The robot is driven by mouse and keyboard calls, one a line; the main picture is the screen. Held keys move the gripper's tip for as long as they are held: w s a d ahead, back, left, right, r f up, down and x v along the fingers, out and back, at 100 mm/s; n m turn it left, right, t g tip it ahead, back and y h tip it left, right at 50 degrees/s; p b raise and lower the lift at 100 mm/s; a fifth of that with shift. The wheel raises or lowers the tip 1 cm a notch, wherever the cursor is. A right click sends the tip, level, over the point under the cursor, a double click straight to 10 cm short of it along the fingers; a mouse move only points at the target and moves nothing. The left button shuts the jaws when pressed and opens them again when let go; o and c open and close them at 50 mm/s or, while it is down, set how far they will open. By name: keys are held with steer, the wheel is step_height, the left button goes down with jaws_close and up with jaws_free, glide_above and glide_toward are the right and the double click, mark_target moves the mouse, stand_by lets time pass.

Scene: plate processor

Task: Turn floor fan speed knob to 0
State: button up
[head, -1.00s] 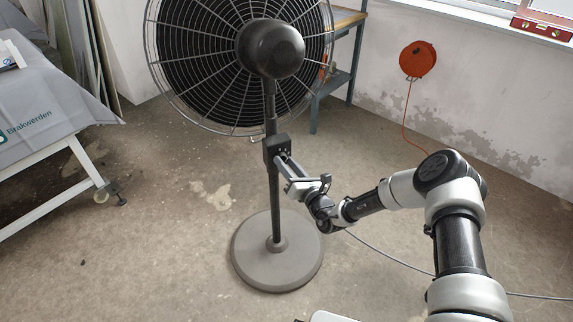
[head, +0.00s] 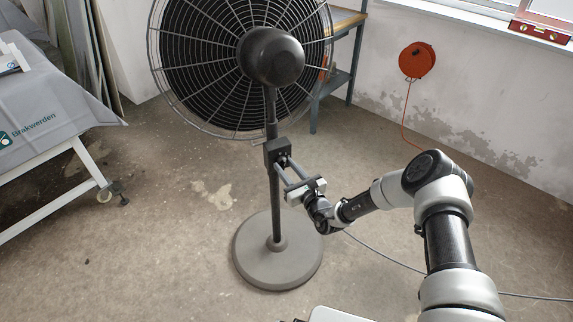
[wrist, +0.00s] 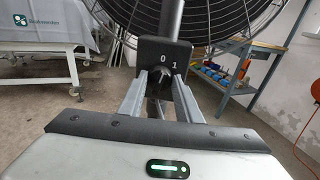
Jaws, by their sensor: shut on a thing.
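The floor fan (head: 271,57) stands upright on a round grey base (head: 250,262). A dark control box (head: 271,150) sits on its pole; the wrist view shows this box (wrist: 152,48) with white marks 0 and 1 on its face. The speed knob (wrist: 160,76) is a small dark part below the marks, mostly hidden between the fingers. My gripper (head: 284,165) reaches the box from the lower right. In the wrist view its two grey fingers (wrist: 167,78) are shut on the knob, one on each side. I cannot tell where the knob points.
A table with a grey cloth (head: 60,105) stands at the left on white wheeled legs. A workbench (head: 340,75) is behind the fan at the right. An orange cable reel (head: 417,60) hangs on the wall. A cable (head: 385,254) lies on the floor.

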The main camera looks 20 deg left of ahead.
steer(key=shift+r+n+p, duration=0.1)
steer(key=shift+n+p, duration=0.45)
steer(key=shift+n, duration=0.65)
steer(key=o, duration=1)
steer(key=shift+o, duration=0.2)
steer(key=p+v, duration=0.2)
steer(key=v, duration=1.5)
steer(key=shift+s, duration=0.3)
